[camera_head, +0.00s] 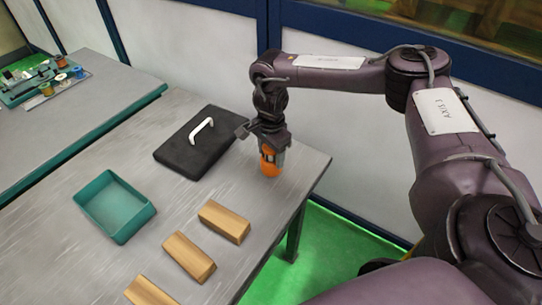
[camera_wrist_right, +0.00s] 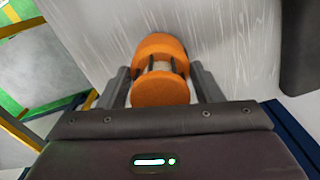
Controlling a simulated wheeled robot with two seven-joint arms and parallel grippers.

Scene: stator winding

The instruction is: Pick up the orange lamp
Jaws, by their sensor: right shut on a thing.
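The orange lamp (camera_head: 269,162) is upright near the far right corner of the grey table. My right gripper (camera_head: 271,148) comes down on it from above and is shut on it. In the right wrist view the orange lamp (camera_wrist_right: 160,88) shows two orange ends with a paler middle, and the fingers of my right gripper (camera_wrist_right: 163,88) are on both sides of it. Whether its base touches the table I cannot tell. My left gripper is not in view.
A black case (camera_head: 190,157) with a white handle lies left of the lamp. A teal tray (camera_head: 97,192) and several wooden blocks (camera_head: 224,222) are nearer on the table (camera_head: 130,165). A second table (camera_head: 65,120) with small parts stands at the left.

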